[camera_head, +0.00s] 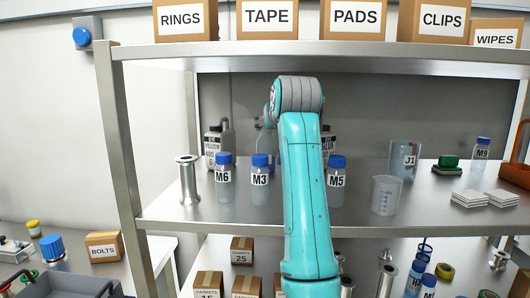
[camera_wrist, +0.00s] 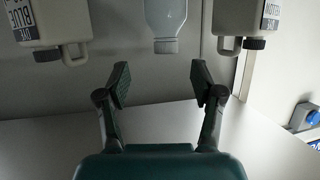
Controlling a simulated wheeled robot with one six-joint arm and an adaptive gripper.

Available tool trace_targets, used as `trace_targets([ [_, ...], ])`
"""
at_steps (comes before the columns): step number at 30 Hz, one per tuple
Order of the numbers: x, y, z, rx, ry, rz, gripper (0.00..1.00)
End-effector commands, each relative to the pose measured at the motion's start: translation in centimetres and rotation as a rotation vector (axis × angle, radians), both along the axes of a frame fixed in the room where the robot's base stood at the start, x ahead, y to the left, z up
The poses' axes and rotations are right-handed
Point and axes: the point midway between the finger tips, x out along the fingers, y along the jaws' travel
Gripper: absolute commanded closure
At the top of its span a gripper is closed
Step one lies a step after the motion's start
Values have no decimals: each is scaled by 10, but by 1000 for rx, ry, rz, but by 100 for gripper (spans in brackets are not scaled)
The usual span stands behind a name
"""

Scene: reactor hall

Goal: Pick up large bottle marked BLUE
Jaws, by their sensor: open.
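In the wrist view, which appears upside down, a large pale bottle marked BLUE (camera_wrist: 48,18) stands at the upper left, with a dark cap and a side handle. In the head view the large bottle (camera_head: 328,140) right of my arm, at the back of the middle shelf, appears to be the same one; my arm partly covers it. My gripper (camera_wrist: 161,78) is open and empty, its fingers apart and short of the bottles. It points between the large bottles, with the BLUE one off to its left in the wrist view.
A similar large bottle, apparently marked YELLOW (camera_wrist: 240,20), stands opposite, also in the head view (camera_head: 212,143). A pale smaller bottle (camera_wrist: 165,22) is between them. Bottles M6 (camera_head: 224,185), M3 (camera_head: 260,185) and M5 (camera_head: 336,185) stand at the front. The upper shelf (camera_head: 330,52) is overhead.

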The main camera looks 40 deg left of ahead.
Motion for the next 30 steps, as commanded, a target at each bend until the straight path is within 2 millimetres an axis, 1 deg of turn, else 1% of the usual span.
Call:
trace_targets([
  [3,12,12,-7,-2,2,0,33],
  [7,22,21,-11,-1,1,0,33],
  [14,28,29,-16,-1,1,0,33],
  [21,42,51,-26,-2,3,2,33],
  [27,54,62,-31,0,1,1,33],
  [30,56,64,-33,-1,1,0,33],
])
